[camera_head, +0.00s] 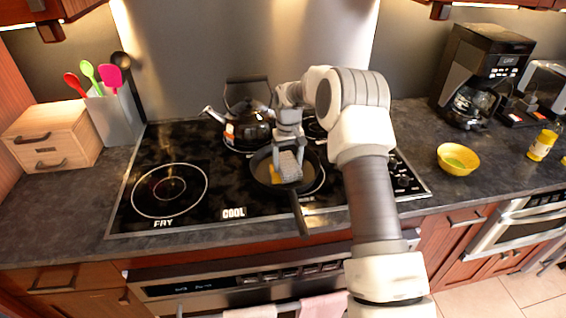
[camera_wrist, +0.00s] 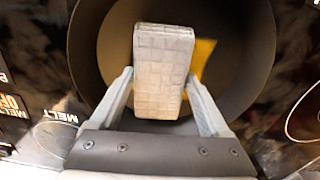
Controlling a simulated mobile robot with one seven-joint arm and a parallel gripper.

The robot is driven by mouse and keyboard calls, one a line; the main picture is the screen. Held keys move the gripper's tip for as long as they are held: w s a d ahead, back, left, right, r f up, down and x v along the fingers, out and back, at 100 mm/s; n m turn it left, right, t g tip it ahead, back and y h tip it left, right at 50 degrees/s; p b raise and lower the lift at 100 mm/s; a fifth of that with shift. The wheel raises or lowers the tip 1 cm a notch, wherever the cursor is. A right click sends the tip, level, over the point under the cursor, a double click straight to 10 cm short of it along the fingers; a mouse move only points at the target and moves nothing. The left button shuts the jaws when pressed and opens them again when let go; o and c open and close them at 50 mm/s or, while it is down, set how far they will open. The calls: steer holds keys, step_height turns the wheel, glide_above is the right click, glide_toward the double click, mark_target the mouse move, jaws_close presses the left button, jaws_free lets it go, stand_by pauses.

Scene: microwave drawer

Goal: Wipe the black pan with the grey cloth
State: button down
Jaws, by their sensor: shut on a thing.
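The black pan (camera_head: 302,207) sits on the stove's right front area, its handle toward the front edge. My gripper (camera_head: 288,150) is over the pan, pointing down. It is shut on the grey cloth (camera_head: 290,168), a folded, checked block that also shows between the fingers in the wrist view (camera_wrist: 163,75). The cloth is inside the pan's outline; I cannot tell whether it touches the bottom. A yellow patch (camera_head: 275,174) lies in the pan to the left of the cloth, and the cloth partly hides it in the wrist view (camera_wrist: 203,58).
A black kettle (camera_head: 250,131) stands just behind the pan. A yellow bowl (camera_head: 458,159) and a coffee maker (camera_head: 478,75) are on the right counter. A utensil holder (camera_head: 117,115) and a wooden box (camera_head: 52,138) stand at left. The left front stovetop is clear.

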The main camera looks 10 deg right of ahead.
steer(key=shift+a, duration=1.3)
steer(key=shift+d, duration=1.45)
steer(key=shift+r, duration=0.2)
steer(key=shift+r, duration=0.2)
steer(key=shift+s, duration=1.35)
steer(key=shift+f+b, duration=0.45)
steer(key=shift+b, duration=0.05)
steer(key=shift+a, duration=0.1)
